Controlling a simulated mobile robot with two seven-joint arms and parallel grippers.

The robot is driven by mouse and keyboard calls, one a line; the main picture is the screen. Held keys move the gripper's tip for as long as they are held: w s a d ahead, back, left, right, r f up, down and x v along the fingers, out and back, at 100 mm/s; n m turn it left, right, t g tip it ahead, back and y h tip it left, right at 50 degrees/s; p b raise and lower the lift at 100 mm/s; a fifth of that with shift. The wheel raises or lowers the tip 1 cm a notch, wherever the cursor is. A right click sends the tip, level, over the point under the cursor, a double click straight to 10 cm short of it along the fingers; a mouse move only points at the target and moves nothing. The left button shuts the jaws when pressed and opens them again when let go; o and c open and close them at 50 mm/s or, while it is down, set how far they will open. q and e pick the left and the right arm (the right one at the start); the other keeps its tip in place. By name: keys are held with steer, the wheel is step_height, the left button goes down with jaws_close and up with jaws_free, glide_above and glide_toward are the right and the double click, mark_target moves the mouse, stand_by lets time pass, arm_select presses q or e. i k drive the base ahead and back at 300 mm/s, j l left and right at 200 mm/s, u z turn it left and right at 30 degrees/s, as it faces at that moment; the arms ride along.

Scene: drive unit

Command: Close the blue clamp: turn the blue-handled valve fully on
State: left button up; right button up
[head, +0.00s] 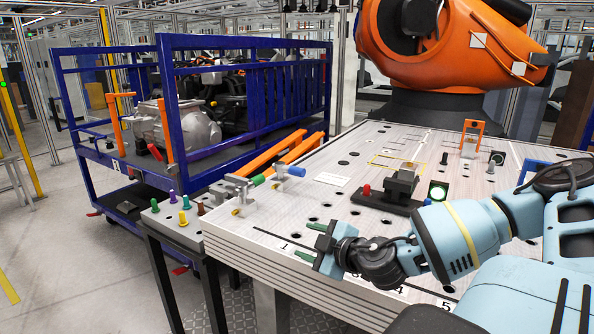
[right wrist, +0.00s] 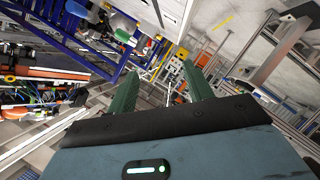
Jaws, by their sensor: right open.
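The valve with the blue handle (head: 294,171) sits at the left edge of the perforated work table, its handle lying to the right of its grey body. Next to it is a grey clamp (head: 233,192) and a green handle (head: 257,180). My right gripper (head: 300,240) is in front of these, nearer to me, with its two green fingers apart and pointing left. It is empty and touches neither clamp nor valve. In the right wrist view, the open fingers (right wrist: 160,55) have nothing between them; a blue part (right wrist: 76,8) shows beyond at the top. My left gripper is out of view.
The work table (head: 290,222) carries a dark fixture (head: 385,202) with a red knob. A blue cart (head: 180,180) loaded with a drive unit stands behind left. A side stand (head: 160,222) holds several coloured pegs. An orange robot arm (head: 440,45) stands behind.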

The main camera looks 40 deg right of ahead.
mark_target(280, 168)
steer(key=i+l, duration=0.55)
steer(key=l, duration=0.25)
steer(key=i+l, duration=0.3)
steer(key=l, duration=0.15)
